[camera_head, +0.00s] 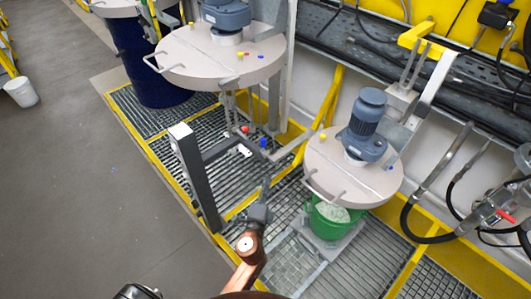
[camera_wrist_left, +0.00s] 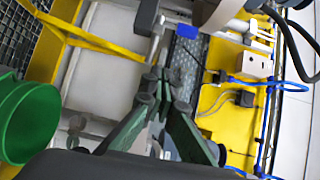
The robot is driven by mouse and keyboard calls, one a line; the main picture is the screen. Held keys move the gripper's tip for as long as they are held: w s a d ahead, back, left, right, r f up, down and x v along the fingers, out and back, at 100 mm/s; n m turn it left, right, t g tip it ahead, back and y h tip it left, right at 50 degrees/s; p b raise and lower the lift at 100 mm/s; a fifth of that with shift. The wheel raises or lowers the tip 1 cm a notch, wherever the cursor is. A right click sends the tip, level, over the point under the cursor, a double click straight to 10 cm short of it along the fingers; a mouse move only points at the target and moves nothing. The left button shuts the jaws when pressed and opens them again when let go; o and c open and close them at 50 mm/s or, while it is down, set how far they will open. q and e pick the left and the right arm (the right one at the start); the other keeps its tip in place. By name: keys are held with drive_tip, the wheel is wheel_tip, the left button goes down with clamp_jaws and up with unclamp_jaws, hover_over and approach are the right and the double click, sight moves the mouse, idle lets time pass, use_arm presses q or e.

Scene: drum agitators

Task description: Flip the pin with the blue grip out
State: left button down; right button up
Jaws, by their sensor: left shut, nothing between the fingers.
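A small blue grip (camera_head: 263,142) shows in the head view near the end of the dark frame beside the grating, close to a yellow rail. In the wrist view a blue grip (camera_wrist_left: 186,31) sits at the top, by a pale rod. My left gripper (camera_head: 265,184) is below the blue grip in the head view, apart from it. In the wrist view its fingers (camera_wrist_left: 158,78) are together and empty, below the blue grip. The pin's shaft is too small to make out clearly. My right gripper is not in view.
A red grip (camera_head: 245,129) and white parts (camera_head: 240,150) are near the blue one. A dark post (camera_head: 194,170) stands to the left. A drum lid with a motor (camera_head: 362,125) is above a green bucket (camera_head: 334,222) on the right. Open floor (camera_head: 70,170) lies left.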

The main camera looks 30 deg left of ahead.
sight(271, 158)
use_arm(q)
wheel_tip(271, 158, up, 3)
drive_tip(key=shift+s+a+f, duration=0.1)
drive_tip(key=x, duration=1)
drive_tip(key=shift+w+a, duration=0.3)
drive_tip(key=shift+a, duration=0.3)
drive_tip(key=shift+w+a, duration=0.35)
drive_tip(key=shift+a, duration=0.25)
drive_tip(key=shift+w+a, duration=0.3)
drive_tip(key=shift+a, duration=0.3)
drive_tip(key=shift+a, duration=0.1)
